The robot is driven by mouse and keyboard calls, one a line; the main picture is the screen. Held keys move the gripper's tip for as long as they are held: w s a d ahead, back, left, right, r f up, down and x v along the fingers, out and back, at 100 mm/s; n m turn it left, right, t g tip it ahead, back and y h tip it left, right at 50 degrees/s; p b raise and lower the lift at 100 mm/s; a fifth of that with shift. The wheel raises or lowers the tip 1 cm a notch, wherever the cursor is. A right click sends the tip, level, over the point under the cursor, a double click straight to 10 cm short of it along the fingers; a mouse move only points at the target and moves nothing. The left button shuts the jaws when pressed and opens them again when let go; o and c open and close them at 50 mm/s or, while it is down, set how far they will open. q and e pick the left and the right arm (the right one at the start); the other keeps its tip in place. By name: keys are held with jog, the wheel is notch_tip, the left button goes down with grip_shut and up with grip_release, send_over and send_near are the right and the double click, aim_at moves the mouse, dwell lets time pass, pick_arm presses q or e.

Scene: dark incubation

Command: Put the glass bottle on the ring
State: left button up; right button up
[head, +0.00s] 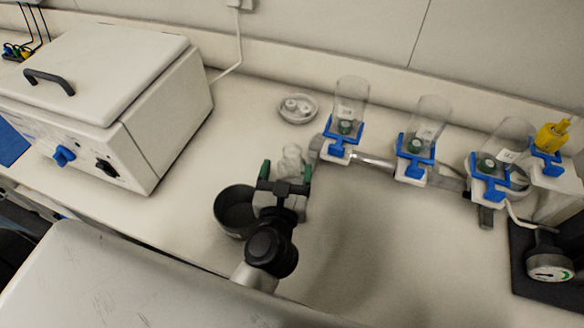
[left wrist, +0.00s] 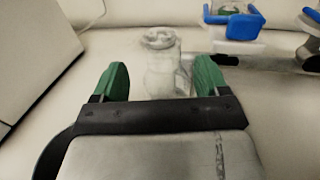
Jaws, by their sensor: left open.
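A clear glass bottle (head: 292,157) stands upright on the bench in the head view. It also shows in the left wrist view (left wrist: 160,55), between and beyond the green fingertips. My left gripper (head: 286,172) is open, with its two green fingers spread at either side of the bottle's line. The left wrist view shows the gripper (left wrist: 159,78) with no finger visibly touching the glass. A dark grey round, hollow piece (head: 236,212) sits beside the gripper on the left; I cannot tell if it is the ring. My right gripper is not in view.
A white lidded box (head: 100,80) stands at the left. A small dish (head: 297,108) lies behind the bottle. A metal rail with blue clamps (head: 338,143) and clear glass vessels (head: 350,95) runs to the right. A dark-based device (head: 548,262) stands at far right.

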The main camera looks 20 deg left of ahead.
aim_at(291, 163)
pick_arm(q)
jog(key=w+p, duration=0.1)
jog(key=w, duration=0.2)
jog(key=shift+w+a+r, duration=0.1)
jog(key=shift+w, duration=0.6)
jog(key=shift+s, duration=0.1)
jog(key=shift+c, duration=1.6)
jog(key=c, duration=1)
grip_shut()
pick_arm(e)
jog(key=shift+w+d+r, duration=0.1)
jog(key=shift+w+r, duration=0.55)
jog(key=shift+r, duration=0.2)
